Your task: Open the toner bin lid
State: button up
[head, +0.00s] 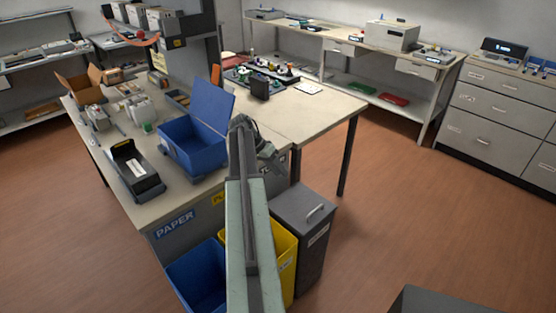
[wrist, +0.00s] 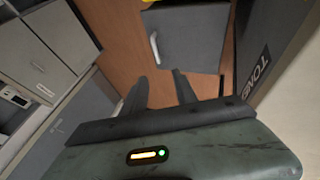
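The toner bin (head: 312,245) is a dark grey box standing on the floor beside the table end, right of the yellow bin. Its flat lid (head: 303,204) is shut, with a pale bar handle (head: 315,213) on top. In the wrist view the grey lid (wrist: 190,40) lies ahead of the fingers, with its handle (wrist: 154,47) at the left edge. My gripper (head: 268,152) is up near the table's corner, above and behind the bin in the head view. In the wrist view its two dark fingers (wrist: 160,86) are apart with nothing between them, not touching the handle.
A yellow bin (head: 283,250) and a blue bin (head: 197,277) stand left of the toner bin. The table (head: 318,115) carries an open blue box (head: 195,148) close to my arm. A panel marked "TONE" (wrist: 255,75) is near on the right. Floor right of the bin is clear.

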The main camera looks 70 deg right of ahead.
jog(key=a, duration=0.1)
jog(key=s+a, duration=0.1)
jog(key=shift+s+a+r, duration=0.1)
jog(key=shift+a+r, duration=0.05)
jog(key=shift+a, duration=0.25)
jog(key=w+a+n+h+p, duration=0.1)
jog(key=w+a+n, duration=0.1)
jog(key=w+a, duration=0.35)
jog(key=w+a+n, duration=0.1)
jog(key=w+a, duration=0.2)
jog(key=w, duration=0.6)
jog(key=w+a+n+t+h+p, duration=0.1)
jog(key=w+a+n+t, duration=0.1)
jog(key=w+a, duration=0.65)
jog(key=w+a+n+t, duration=0.1)
jog(key=w+a+n, duration=0.35)
jog(key=a, duration=0.75)
jog(key=w+a+n+t+y, duration=0.1)
jog(key=a+n, duration=0.5)
jog(key=a, duration=1.1)
jog(key=w+a+n+t+y+p, duration=0.1)
jog(key=a+n, duration=0.5)
jog(key=a, duration=1.1)
jog(key=shift+a+f+t+y, duration=0.15)
jog(key=shift+f+t+y, duration=0.45)
jog(key=shift+y, duration=0.6)
